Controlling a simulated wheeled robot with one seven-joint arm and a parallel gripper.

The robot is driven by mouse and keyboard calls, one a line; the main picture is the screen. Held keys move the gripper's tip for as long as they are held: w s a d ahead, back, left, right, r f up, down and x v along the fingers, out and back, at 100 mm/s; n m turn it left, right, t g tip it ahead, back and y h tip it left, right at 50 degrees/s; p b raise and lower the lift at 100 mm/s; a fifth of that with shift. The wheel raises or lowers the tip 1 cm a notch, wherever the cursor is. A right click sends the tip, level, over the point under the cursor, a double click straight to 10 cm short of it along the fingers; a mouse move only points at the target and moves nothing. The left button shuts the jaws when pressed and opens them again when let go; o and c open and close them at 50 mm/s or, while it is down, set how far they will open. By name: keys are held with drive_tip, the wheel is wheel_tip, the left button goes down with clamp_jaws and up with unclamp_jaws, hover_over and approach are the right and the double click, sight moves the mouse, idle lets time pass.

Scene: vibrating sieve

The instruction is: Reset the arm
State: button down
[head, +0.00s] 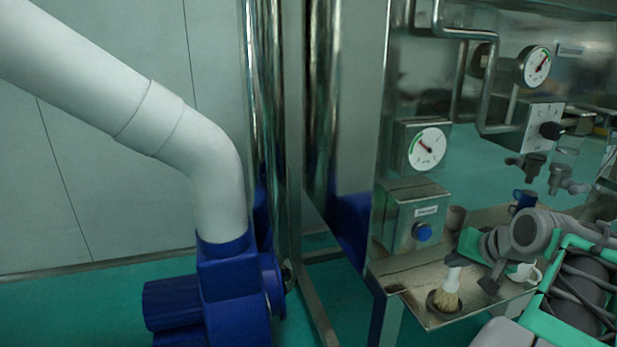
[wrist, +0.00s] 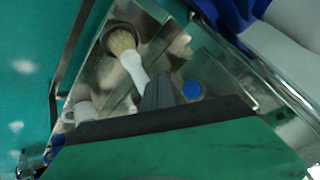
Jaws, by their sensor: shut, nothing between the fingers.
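My arm with green and grey links reaches in from the right in the head view. Whether the fingers touch the handle I cannot tell.
A white cup (head: 527,272) stands on the shelf right of my gripper, partly hidden by my arm. A panel with a blue button (head: 422,232) and a gauge (head: 427,149) rise behind the shelf. A blue blower (head: 232,290) with a white pipe stands left.

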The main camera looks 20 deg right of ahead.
drive_tip(key=s+f+m+g, duration=0.2)
drive_tip(key=s+f+g, duration=0.2)
drive_tip(key=s+f, duration=0.7)
drive_tip(key=s+a+f+g, duration=0.2)
drive_tip(key=s+a+f, duration=0.1)
drive_tip(key=a, duration=0.2)
drive_tip(key=w+a+r+n, duration=0.1)
drive_tip(key=w+a+n, duration=0.1)
drive_tip(key=a, duration=0.7)
drive_tip(key=w+a+r+n+t, duration=0.1)
drive_tip(key=a+n, duration=0.3)
drive_tip(key=a, duration=0.4)
drive_tip(key=w+a+r+n, duration=0.2)
drive_tip(key=w+a+n, duration=0.1)
drive_tip(key=a, duration=0.6)
drive_tip(key=shift+w+a+t+y, duration=0.3)
drive_tip(key=shift+w+a+y, duration=0.05)
drive_tip(key=shift+y, duration=0.05)
